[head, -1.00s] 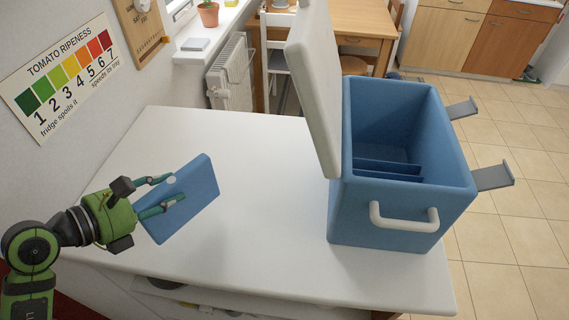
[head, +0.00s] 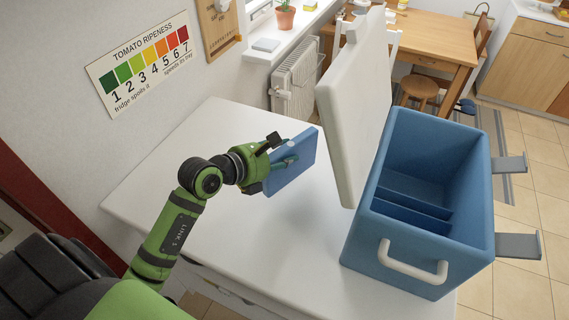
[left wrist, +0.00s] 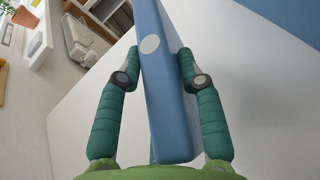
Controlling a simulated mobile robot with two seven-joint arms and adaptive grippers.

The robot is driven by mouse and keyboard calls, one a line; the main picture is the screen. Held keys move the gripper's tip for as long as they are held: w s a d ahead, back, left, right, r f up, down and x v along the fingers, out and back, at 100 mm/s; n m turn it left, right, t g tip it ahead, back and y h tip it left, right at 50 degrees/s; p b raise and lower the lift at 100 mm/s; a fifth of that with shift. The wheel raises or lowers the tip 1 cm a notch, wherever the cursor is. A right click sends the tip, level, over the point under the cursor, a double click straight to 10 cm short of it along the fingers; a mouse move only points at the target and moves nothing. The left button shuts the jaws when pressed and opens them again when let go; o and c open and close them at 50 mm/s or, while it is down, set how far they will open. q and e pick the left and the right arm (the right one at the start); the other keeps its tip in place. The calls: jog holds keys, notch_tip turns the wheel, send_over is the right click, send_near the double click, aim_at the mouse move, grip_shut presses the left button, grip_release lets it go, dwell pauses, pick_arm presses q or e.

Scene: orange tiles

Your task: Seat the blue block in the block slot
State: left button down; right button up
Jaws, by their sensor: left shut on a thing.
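The blue block (head: 297,168) is a flat slab, held on edge above the white table by my left gripper (head: 284,155). In the left wrist view the block (left wrist: 166,90) runs between the two teal fingers of the gripper (left wrist: 160,68), which press on its broad sides. A pale round spot shows on its narrow edge. The blue cooler box (head: 364,242) stands open at the right of the table. Inside it, low dividers (head: 412,213) form narrow slots near the front; their floor is hidden. The block is left of the box, apart from it. My right gripper does not show.
The box's white lid (head: 352,110) stands raised on the left side of the box, between the block and the opening. A white handle (head: 412,262) juts from the front. Grey brackets (head: 516,245) stick out at right. The white table (head: 200,140) is otherwise clear.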

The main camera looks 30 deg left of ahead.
pick_arm(q)
jog(key=shift+f, duration=1.7)
jog(key=shift+f, duration=0.1)
jog(key=shift+d+f, duration=0.1)
jog(key=c, duration=0.8)
grip_release()
